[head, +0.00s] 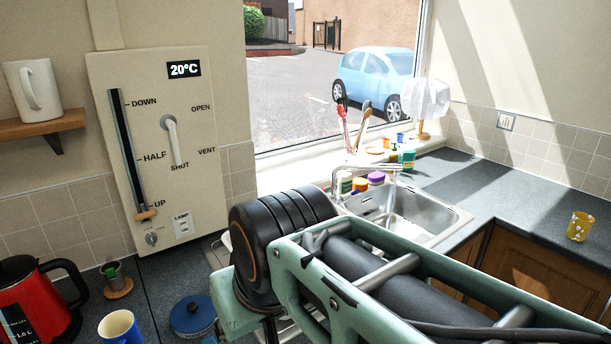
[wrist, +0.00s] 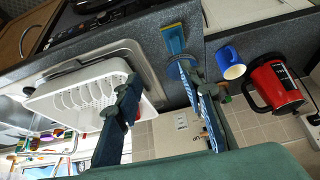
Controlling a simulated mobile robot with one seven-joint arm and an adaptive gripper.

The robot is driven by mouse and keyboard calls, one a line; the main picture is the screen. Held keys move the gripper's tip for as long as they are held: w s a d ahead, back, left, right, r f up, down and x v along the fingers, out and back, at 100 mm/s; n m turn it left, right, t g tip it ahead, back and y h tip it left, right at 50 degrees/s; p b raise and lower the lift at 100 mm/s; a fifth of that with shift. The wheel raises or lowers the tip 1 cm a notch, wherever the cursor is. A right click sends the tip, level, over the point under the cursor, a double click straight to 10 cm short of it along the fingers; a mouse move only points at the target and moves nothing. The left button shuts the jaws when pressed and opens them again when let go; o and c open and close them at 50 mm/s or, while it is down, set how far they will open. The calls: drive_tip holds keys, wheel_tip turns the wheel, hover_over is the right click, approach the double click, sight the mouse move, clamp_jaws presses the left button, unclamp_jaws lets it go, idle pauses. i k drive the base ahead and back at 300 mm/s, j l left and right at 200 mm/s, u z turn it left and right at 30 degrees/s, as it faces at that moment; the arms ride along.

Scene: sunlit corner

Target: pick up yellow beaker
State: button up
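A yellow beaker (head: 579,226) with a spotted pattern stands upright on the dark worktop at the far right of the head view. I do not see it in the wrist view. My gripper (wrist: 165,84) shows in the wrist view with its two dark fingers spread apart and nothing held between them. It is over the counter by the white dish rack, well to the left of the beaker. In the head view my arm hides the gripper and part of the worktop.
A sink (head: 415,212) lies between my arm and the right worktop. A red kettle (head: 38,300), a blue mug (head: 120,326) and a blue lidded pot (head: 192,315) stand at the left. A white dish rack (wrist: 80,97) is below my gripper. The worktop around the beaker is clear.

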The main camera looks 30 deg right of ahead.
sight(580, 223)
drive_tip(key=z, duration=2.75)
drive_tip(key=i+l+u, duration=0.4)
drive_tip(key=i+l, duration=1.25)
drive_tip(key=i+l+u, duration=0.2)
